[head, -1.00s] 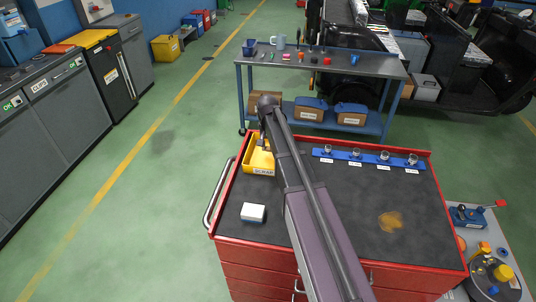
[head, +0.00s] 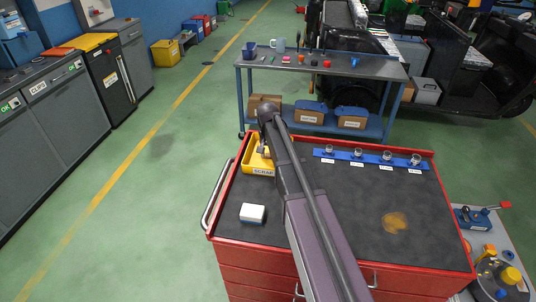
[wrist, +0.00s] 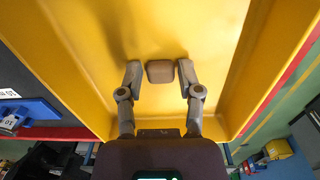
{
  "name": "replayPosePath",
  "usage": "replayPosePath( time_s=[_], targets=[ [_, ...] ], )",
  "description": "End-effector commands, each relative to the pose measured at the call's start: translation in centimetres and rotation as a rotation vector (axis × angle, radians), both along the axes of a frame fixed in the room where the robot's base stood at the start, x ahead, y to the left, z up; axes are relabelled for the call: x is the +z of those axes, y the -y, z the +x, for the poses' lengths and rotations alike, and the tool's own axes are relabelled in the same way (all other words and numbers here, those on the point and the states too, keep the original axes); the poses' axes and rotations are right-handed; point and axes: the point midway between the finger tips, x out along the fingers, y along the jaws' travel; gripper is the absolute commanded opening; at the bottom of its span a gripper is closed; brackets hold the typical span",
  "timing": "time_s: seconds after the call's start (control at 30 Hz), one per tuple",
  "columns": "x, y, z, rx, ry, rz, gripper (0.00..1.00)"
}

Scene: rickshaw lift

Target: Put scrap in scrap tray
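The yellow scrap tray (head: 247,163), with a SCRAP label on its front, sits at the back left of the red cabinet top. My gripper (head: 264,151) is inside or just over the tray, partly hidden by my arm. In the wrist view the yellow tray floor (wrist: 215,30) fills most of the picture. A small brownish-grey block (wrist: 160,71), seemingly the scrap, lies between the two fingertips of my gripper (wrist: 160,76). A narrow gap shows on each side of the block, so the fingers look open around it. Its contact with the tray floor is unclear.
A white and blue box (head: 252,214) stands on the dark cabinet top (head: 330,215). A blue rack (head: 372,158) with several small metal parts lies along the back right. An orange-brown stain (head: 395,222) marks the right side. A blue workbench (head: 320,66) stands behind.

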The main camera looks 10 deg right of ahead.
Motion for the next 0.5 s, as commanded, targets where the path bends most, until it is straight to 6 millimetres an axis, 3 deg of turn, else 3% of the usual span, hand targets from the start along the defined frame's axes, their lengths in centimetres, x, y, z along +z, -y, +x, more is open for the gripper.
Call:
replayPosePath(
  time_s=[0.5],
  targets=[
    [0.18,0.0,0.0,0.0,0.0,0.0,0.7]
  ],
)
